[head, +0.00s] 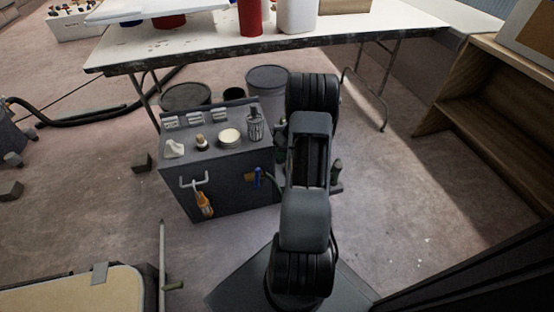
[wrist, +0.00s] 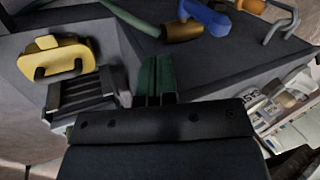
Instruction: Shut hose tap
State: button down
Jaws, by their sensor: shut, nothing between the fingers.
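The hose tap shows a blue lever (head: 257,178) on the front of a dark grey cabinet (head: 225,188), left of my arm in the head view. In the wrist view the blue lever (wrist: 206,18) is at the top, beside a brass-coloured body (wrist: 182,32) with a green hose (wrist: 130,16) running up to the left. My gripper (wrist: 156,78) is shut and empty in the wrist view, its narrow fingers apart from the tap and lower in the picture. My arm hides it in the head view. I cannot tell whether the tap is open or shut.
A yellow oval part (wrist: 52,58) and a dark slatted part (wrist: 82,95) sit left of my gripper. A bracket (head: 195,180) with an orange-handled tool (head: 204,204) is on the cabinet front. A white-topped table (head: 310,32) stands behind; wooden shelving (head: 490,95) stands right.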

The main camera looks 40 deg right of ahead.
aim_at(257, 177)
jog(key=w+a+f+b, duration=0.1)
jog(key=a+f+b, duration=0.3)
jog(key=a+f, duration=0.2)
jog(key=shift+w+a+f, duration=0.2)
jog(key=shift+w+a, duration=0.2)
jog(key=shift+a, duration=0.1)
